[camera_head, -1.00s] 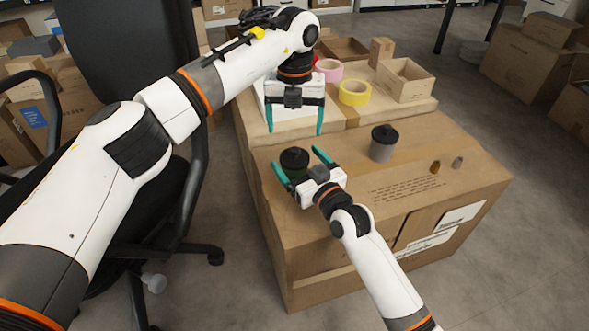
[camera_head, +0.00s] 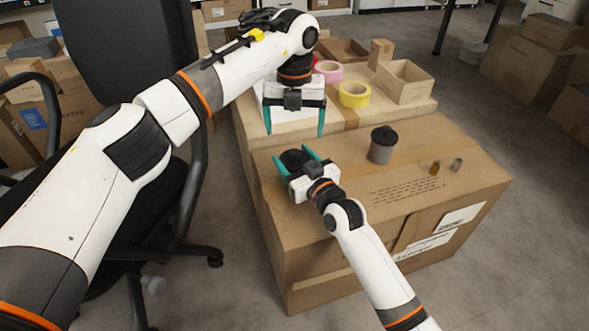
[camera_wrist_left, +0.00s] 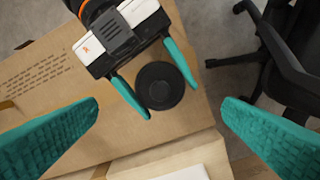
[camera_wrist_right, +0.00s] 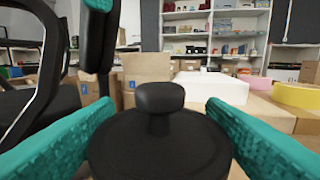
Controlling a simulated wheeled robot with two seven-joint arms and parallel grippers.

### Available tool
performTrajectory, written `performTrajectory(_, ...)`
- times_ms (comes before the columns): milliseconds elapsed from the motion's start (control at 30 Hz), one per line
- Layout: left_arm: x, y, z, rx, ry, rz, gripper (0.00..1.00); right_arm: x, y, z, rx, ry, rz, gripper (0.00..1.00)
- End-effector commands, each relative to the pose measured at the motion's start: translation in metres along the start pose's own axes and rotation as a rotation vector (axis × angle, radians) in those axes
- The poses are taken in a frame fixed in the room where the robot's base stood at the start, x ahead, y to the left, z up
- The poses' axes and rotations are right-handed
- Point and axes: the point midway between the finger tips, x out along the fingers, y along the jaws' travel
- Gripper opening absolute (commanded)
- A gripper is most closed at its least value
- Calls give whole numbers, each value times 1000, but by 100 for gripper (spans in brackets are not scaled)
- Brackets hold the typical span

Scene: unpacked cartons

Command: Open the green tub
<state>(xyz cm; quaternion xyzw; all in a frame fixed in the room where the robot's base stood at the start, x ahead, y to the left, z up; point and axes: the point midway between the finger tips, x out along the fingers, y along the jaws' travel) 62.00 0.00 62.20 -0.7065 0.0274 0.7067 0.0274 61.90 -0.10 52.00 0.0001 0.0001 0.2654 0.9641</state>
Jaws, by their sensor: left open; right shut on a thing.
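The green tub (camera_head: 294,158) stands near the left end of the large carton, with its black lid on. In the right wrist view the round lid (camera_wrist_right: 160,148) with its knob fills the lower middle. In the left wrist view the lid (camera_wrist_left: 159,86) shows from above; the tub's green side is hidden there. My right gripper (camera_head: 291,155) is shut on the tub, one finger on each side. My left gripper (camera_head: 295,132) is open and empty, pointing down, above and behind the tub.
A grey tub with a black lid (camera_head: 382,146), a small amber bottle (camera_head: 435,167) and a small grey item (camera_head: 457,164) stand to the right on the carton (camera_head: 400,190). Yellow tape (camera_head: 354,94), pink tape (camera_head: 328,71) and an open box (camera_head: 405,80) lie behind. An office chair (camera_head: 170,215) is at left.

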Motion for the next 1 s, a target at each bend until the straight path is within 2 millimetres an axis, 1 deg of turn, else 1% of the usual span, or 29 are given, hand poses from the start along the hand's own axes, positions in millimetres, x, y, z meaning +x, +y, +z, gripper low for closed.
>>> performTrajectory(167, -7, 4, 4, -72, 30, -22, 92, 0, 0, 0, 0, 1, 0, 24)
performTrajectory(500, -33, 18, 24, -457, 205, -81, 92, 0, 0, 0, 0, 1, 0, 24)
performTrajectory(667, -37, 20, 30, -561, 254, -81, 92, 0, 0, 0, 0, 1, 0, 24)
performTrajectory(767, -34, 20, 31, -584, 262, -80, 92, 0, 0, 0, 0, 1, 0, 24)
performTrajectory(833, -27, 19, 29, -588, 262, -81, 92, 0, 0, 0, 0, 1, 0, 24)
performTrajectory(967, -6, 16, 25, -588, 260, -82, 92, 0, 0, 0, 0, 1, 0, 24)
performTrajectory(1000, 2, 14, 23, -588, 259, -82, 92, 0, 0, 0, 0, 0, 0, 24)
